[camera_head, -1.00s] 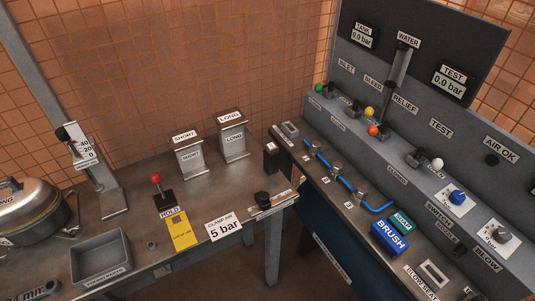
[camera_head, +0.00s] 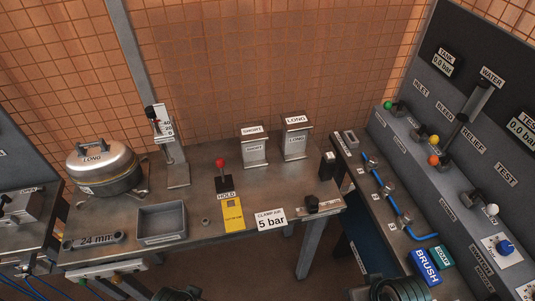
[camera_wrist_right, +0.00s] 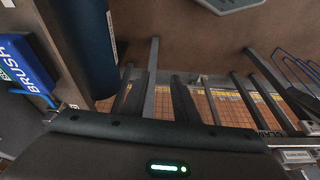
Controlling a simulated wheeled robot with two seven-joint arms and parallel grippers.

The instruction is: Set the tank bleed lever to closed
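On the sloped panel at the right in the head view, a yellow-knobbed lever (camera_head: 434,140) sits below the BLEED label (camera_head: 443,110). Its exact angle is too small to tell. The TANK display (camera_head: 445,61) above reads 0.0 bar. My right gripper (camera_wrist_right: 153,92) shows in the right wrist view with two dark fingers apart and nothing between them. It is low in front of the benches, away from the lever. Only dark parts of my arms show at the bottom edge of the head view. My left gripper's fingers are not visible.
Beside the yellow knob are a green knob (camera_head: 388,105), an orange knob (camera_head: 434,160) and a white knob (camera_head: 492,210). A BRUSH block (camera_head: 426,267) lies at the bench front; a blue pipe (camera_head: 396,206) runs behind it.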

